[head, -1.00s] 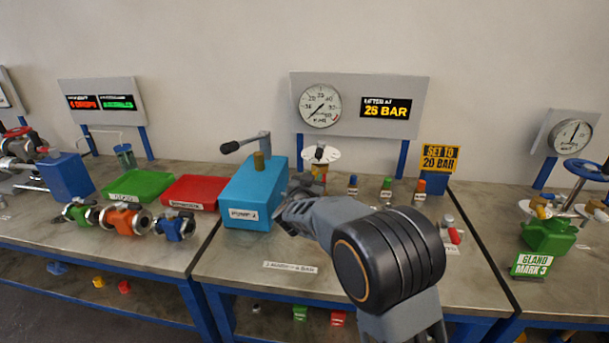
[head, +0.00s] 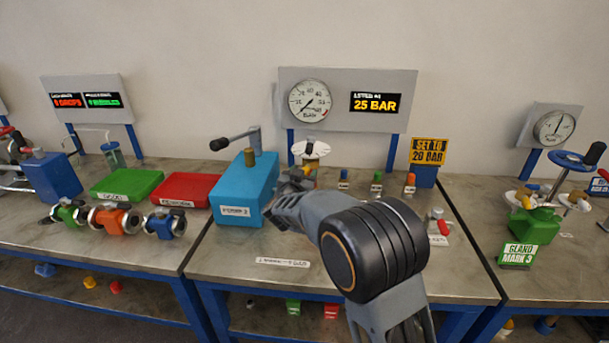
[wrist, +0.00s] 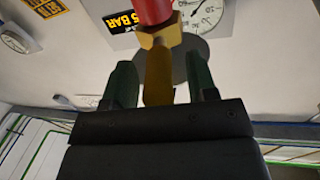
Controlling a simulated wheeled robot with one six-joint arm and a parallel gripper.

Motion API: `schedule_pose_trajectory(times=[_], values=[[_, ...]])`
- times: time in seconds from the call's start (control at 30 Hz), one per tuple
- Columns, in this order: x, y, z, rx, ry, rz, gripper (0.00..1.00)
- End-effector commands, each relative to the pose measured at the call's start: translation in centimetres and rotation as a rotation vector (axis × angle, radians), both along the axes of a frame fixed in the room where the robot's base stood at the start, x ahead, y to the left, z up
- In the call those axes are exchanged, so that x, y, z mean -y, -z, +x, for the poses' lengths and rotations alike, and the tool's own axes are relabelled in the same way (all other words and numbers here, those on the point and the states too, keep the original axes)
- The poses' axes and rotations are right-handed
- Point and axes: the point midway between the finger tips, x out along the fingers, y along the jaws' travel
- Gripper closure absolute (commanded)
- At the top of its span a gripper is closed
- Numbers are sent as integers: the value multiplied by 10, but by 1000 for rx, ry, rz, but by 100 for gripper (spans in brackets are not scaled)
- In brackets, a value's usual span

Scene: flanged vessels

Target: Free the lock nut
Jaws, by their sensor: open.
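In the wrist view, a brass nut-like collar (wrist: 160,37) sits against a red cylindrical part (wrist: 151,10). A brass body (wrist: 158,77) extends from it down between the two green fingers of my gripper (wrist: 161,84). The fingers stand apart, one on each side of the brass body, with a visible gap. In the head view, the valve with a white round flange (head: 310,149) stands below the gauge board. My arm covers its lower part, and my fingertips are hidden there. I cannot tell for sure which brass part is the lock nut.
A blue pump box (head: 243,189) with a lever stands close left of my arm. Behind it are a gauge (head: 310,101) and a display (head: 375,102) reading 25 BAR. A yellow sign (head: 429,151) says SET TO 20 BAR. Small coloured pieces (head: 377,183) stand right of the valve.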

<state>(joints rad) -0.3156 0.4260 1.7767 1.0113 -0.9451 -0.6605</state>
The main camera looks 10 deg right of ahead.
Motion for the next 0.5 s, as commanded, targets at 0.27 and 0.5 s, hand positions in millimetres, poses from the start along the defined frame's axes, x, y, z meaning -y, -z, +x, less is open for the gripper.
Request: schedule_pose_trajectory(times=[0.27,0.5], values=[[-14,1,-28,0,-4,0,48],[-35,0,-73,1,-4,1,48]])
